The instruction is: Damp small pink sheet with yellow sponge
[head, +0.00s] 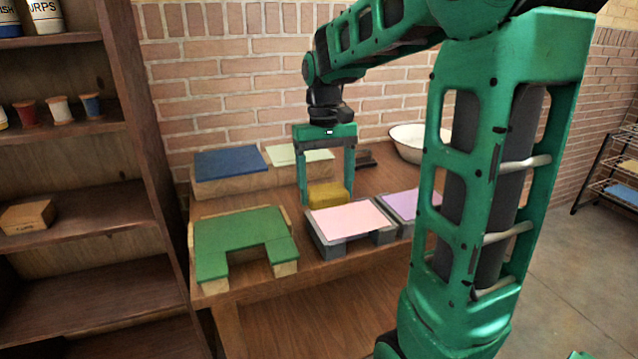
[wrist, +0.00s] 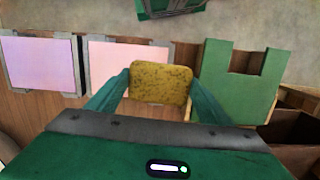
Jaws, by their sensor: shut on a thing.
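My gripper (head: 326,186) is shut on the yellow sponge (head: 328,195), with one finger at each side of it. The sponge also shows between the fingers in the wrist view (wrist: 160,83). The small pink sheet (head: 350,219) lies flat on a grey block, just in front of the sponge in the head view. In the wrist view the pink sheet (wrist: 125,52) is partly hidden behind the sponge and a finger. I cannot tell whether the sponge touches the sheet's back edge or hangs above it.
A lilac sheet (head: 408,204) on a grey block lies right of the pink one. A green U-shaped piece (head: 240,236) lies on the left. Blue (head: 230,162) and pale green (head: 298,154) pieces are behind. A white basin (head: 408,142) stands at the back right. A shelf (head: 75,135) borders the left.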

